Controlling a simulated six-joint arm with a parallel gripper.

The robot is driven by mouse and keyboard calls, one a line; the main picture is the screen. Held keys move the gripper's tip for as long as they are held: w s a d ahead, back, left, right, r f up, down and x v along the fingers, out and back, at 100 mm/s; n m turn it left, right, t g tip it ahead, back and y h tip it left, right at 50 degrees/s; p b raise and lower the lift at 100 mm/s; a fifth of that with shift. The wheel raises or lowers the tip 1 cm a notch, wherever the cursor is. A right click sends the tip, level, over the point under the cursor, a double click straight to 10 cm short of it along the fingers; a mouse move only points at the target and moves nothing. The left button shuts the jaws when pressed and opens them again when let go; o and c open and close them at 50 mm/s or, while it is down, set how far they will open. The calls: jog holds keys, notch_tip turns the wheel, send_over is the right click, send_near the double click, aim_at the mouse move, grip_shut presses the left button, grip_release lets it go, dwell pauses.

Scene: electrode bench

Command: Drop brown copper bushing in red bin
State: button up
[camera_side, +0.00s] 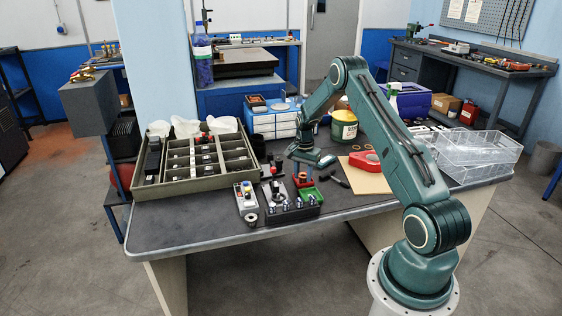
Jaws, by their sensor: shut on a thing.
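My gripper (303,173) points down over the front middle of the bench, at the end of my green arm. It is shut on a small brown-red piece that looks like the copper bushing (303,177), though it is tiny in this view. Right below it is a small red thing (301,184) that may be the red bin, partly hidden. I cannot tell whether the bushing is above its rim or inside it. A small green bin (313,194) stands just in front and to the right.
A black block with several knobs (291,213) and a grey control box (246,198) stand in front. A grey ring (251,219) lies near the front edge. The front left bench is clear.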

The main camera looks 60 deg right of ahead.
jog(key=shift+f, duration=0.1)
dwell(0.3)
jog(key=o, duration=1.1)
notch_tip(320, 180, up, 14)
jog(key=shift+f, duration=0.1)
dwell(0.4)
notch_tip(320, 180, up, 5)
jog(key=shift+r, duration=0.1)
dwell(0.5)
